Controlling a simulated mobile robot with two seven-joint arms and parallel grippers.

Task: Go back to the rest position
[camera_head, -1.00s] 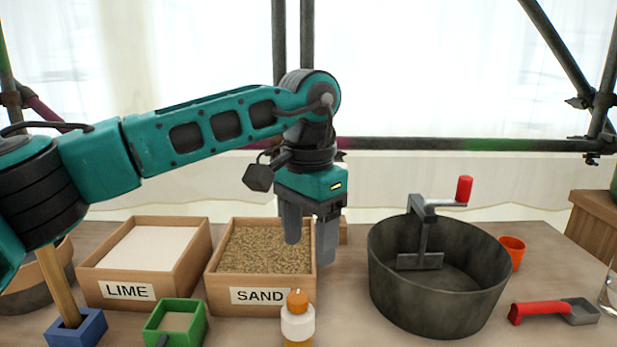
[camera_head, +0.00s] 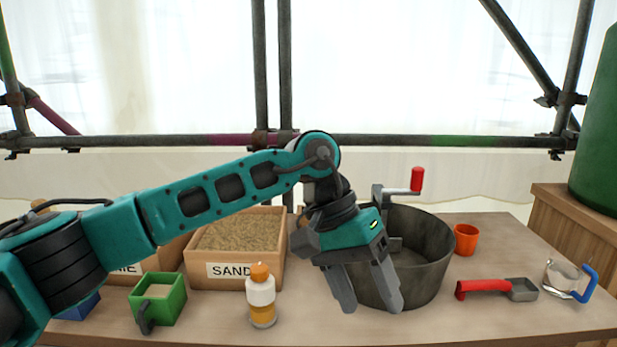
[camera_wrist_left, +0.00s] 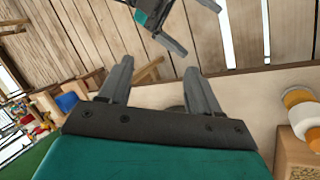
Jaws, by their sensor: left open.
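My left gripper (camera_head: 370,304) is open and empty, its fingers pointing down in front of the dark mixing pan (camera_head: 428,280), whose left part it hides. In the left wrist view its two fingers (camera_wrist_left: 160,82) stand apart with nothing between them. Part of another teal gripper (camera_wrist_left: 186,30), seemingly my right one, shows at the top of that view, cut off by the edge. The right gripper is not in the head view.
The sand box (camera_head: 272,273), green scoop (camera_head: 172,308) and orange-capped bottle (camera_head: 261,305) stand left of the gripper. An orange cup (camera_head: 466,240), red-handled scoop (camera_head: 490,287) and glass jug (camera_head: 562,278) are at right. The lime box is mostly hidden by my arm.

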